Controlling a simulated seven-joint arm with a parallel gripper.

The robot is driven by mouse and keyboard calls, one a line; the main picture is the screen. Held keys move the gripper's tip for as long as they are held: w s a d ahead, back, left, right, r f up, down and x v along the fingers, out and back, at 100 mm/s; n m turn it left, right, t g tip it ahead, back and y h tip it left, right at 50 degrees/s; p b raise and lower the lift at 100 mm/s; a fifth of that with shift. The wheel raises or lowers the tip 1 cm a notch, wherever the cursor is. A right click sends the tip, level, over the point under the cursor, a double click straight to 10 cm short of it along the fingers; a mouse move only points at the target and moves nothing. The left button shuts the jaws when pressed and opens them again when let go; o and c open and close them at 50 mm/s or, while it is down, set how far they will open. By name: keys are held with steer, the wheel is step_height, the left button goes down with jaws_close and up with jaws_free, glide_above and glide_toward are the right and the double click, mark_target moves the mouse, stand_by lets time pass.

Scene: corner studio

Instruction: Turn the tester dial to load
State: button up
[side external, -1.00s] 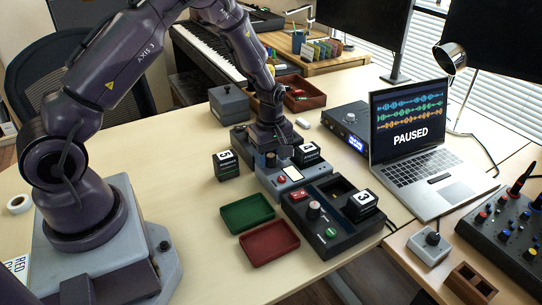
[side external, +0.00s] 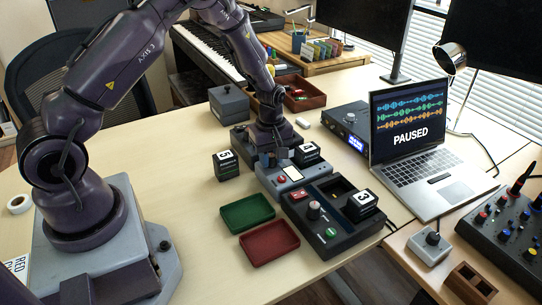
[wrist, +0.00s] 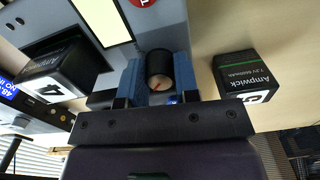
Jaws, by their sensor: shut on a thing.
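The tester (side external: 293,186) is a grey box with a pale screen (side external: 292,173) and a red button (side external: 281,179). Its dial is a black round knob (wrist: 160,66) with a small orange mark on its face. My gripper (side external: 271,158) is down at the tester. In the wrist view its two blue fingers are shut on the dial, one on each side. A black battery marked 4 (wrist: 58,75) stands at the tester; it also shows in the side view (side external: 308,153). The dial's position labels cannot be read.
A battery marked 5 (side external: 226,165) stands on the table left of the tester. A black charger (side external: 320,220) holds a battery marked 3 (side external: 362,204). A green tray (side external: 247,213) and a red tray (side external: 269,243) lie in front. A laptop (side external: 425,160) reads PAUSED.

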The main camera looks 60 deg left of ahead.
mark_target(271, 155)
steer(key=m, duration=0.9)
steer(key=shift+m, duration=0.3)
steer(key=m, duration=0.4)
steer(key=shift+m, duration=0.3)
steer(key=m, duration=0.4)
steer(key=o, duration=0.9)
steer(key=shift+o, duration=0.2)
step_height(271, 155, up, 13)
